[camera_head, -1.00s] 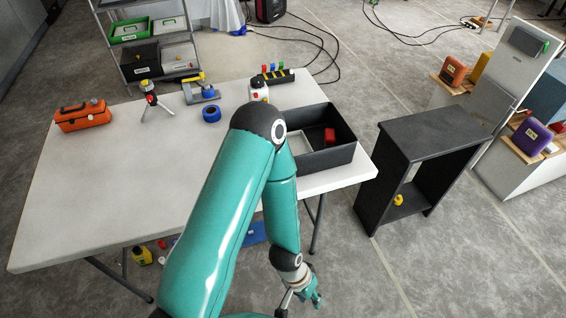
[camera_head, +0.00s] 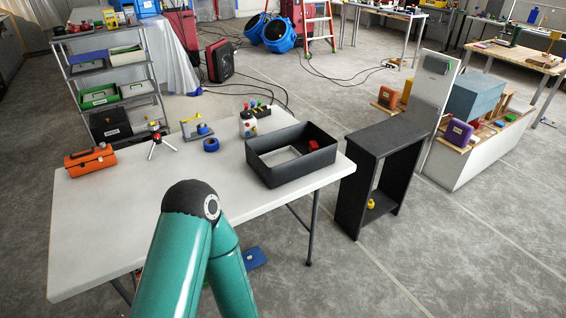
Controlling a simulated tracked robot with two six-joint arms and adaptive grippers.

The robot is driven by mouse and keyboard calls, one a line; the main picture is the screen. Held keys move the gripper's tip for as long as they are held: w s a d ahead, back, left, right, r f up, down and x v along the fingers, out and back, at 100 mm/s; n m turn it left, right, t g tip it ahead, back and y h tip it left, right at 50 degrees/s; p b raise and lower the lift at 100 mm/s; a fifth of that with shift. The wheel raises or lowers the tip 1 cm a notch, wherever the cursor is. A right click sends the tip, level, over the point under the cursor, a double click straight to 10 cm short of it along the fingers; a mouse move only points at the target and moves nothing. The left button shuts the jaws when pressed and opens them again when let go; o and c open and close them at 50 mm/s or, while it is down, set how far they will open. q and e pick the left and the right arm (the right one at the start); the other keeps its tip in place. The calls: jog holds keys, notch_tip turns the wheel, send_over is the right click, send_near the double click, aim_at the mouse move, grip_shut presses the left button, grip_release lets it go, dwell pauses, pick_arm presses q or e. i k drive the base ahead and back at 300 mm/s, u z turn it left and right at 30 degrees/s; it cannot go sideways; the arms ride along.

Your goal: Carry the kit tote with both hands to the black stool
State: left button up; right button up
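The kit tote, a black open bin (camera_head: 262,172), sits on the right end of the white table. It holds a red object (camera_head: 313,145) and a pale flat frame (camera_head: 279,157). The black stool (camera_head: 395,135) stands on the floor just right of the table, with open sides and a small yellow item (camera_head: 371,204) on its lower level. A gap shows between the tote and the stool top. Neither of my grippers is in view. One of my teal arms rises from the bottom edge in front of the table, its lower end out of frame.
On the white table (camera_head: 110,225) stand an orange toolbox (camera_head: 90,158), a small tripod (camera_head: 156,140), blue tape (camera_head: 211,145) and a white bottle (camera_head: 247,125). A pale cabinet (camera_head: 480,150) stands right of the stool. The floor in front of the stool is clear.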

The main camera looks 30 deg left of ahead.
aim_at(390, 134)
jog(key=u, duration=0.8)
jog(key=i, duration=0.9)
jog(key=u, duration=0.1)
